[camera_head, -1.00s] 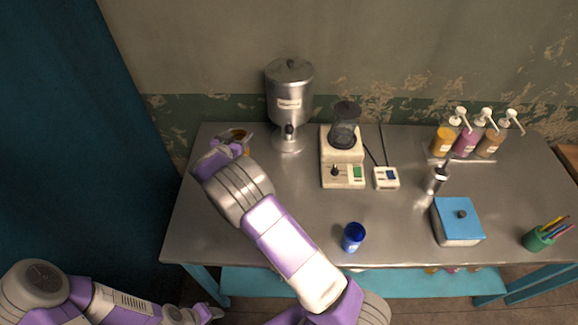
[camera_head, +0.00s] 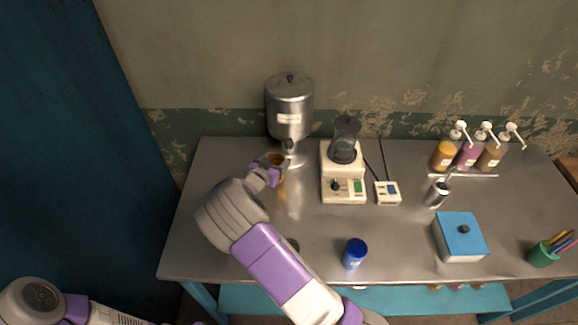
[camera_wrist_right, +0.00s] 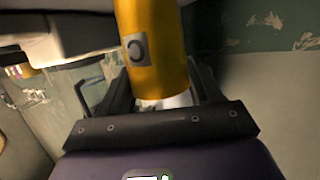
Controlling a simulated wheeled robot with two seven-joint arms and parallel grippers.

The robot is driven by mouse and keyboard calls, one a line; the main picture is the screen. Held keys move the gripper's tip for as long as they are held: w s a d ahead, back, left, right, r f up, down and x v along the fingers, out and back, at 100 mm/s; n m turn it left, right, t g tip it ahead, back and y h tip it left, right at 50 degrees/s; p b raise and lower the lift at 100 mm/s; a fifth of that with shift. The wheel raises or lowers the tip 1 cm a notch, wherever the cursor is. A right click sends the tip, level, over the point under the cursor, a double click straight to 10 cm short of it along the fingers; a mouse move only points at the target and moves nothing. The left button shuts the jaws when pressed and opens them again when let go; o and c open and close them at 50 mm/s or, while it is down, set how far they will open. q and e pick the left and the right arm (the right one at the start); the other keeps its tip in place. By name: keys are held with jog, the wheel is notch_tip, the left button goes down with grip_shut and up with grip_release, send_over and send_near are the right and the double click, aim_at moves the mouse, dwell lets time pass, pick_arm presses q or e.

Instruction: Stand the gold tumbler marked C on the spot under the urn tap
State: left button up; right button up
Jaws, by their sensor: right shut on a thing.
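The gold tumbler (camera_head: 279,161) is between the fingers of my right gripper (camera_head: 270,174), just in front and left of the urn's tap (camera_head: 289,146). In the right wrist view the tumbler (camera_wrist_right: 155,45) shows a grey label with a dark letter that reads as C, and the right gripper (camera_wrist_right: 160,98) is shut on it. The steel urn (camera_head: 289,105) stands at the back of the table. The spot under its tap is partly hidden by the tumbler and gripper. I cannot tell whether the tumbler touches anything below. My left gripper is out of view.
A cream blender (camera_head: 344,188) stands right of the urn, with a small scale (camera_head: 388,193) beside it. A blue tumbler (camera_head: 355,253) is near the front edge. A blue-lidded box (camera_head: 460,240), a steel cup (camera_head: 436,194) and pump bottles (camera_head: 468,153) are at right.

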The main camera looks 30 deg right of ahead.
jog(key=s+d, duration=0.1)
jog(key=d, duration=0.1)
jog(key=s+d+b, duration=0.1)
jog(key=d, duration=0.1)
jog(key=shift+s, duration=0.15)
jog(key=shift+f, duration=0.8)
jog(key=shift+a, duration=0.1)
jog(key=shift+f, duration=0.1)
jog(key=o, duration=1.2)
